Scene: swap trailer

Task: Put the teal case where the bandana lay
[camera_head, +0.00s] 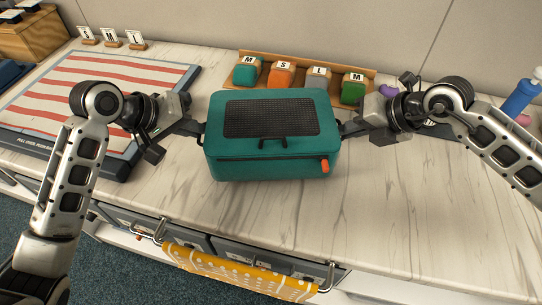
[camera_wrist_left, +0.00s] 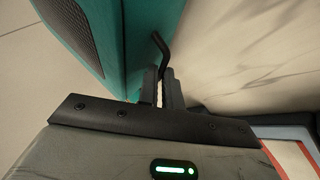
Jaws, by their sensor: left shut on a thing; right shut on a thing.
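The teal case (camera_head: 265,165) has a black mesh panel on top, a black front handle and an orange zipper pull. It is at the middle of the counter in the head view, between my two grippers. My left gripper (camera_head: 198,130) is shut on the dark loop handle at the case's left side. The left wrist view shows the fingers (camera_wrist_left: 165,88) around this handle (camera_wrist_left: 161,48), beside the teal wall (camera_wrist_left: 105,40). My right gripper (camera_head: 345,129) is shut at the case's right side handle. A yellow patterned cloth (camera_head: 235,275), perhaps the bandana, hangs over the front rail.
A red-and-white striped board (camera_head: 60,85) lies at the left. A wooden rack (camera_head: 300,63) with colored rolls labeled M, S, L, M stands behind the case. A blue bottle (camera_head: 520,97) is at the right. The counter's front right is clear.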

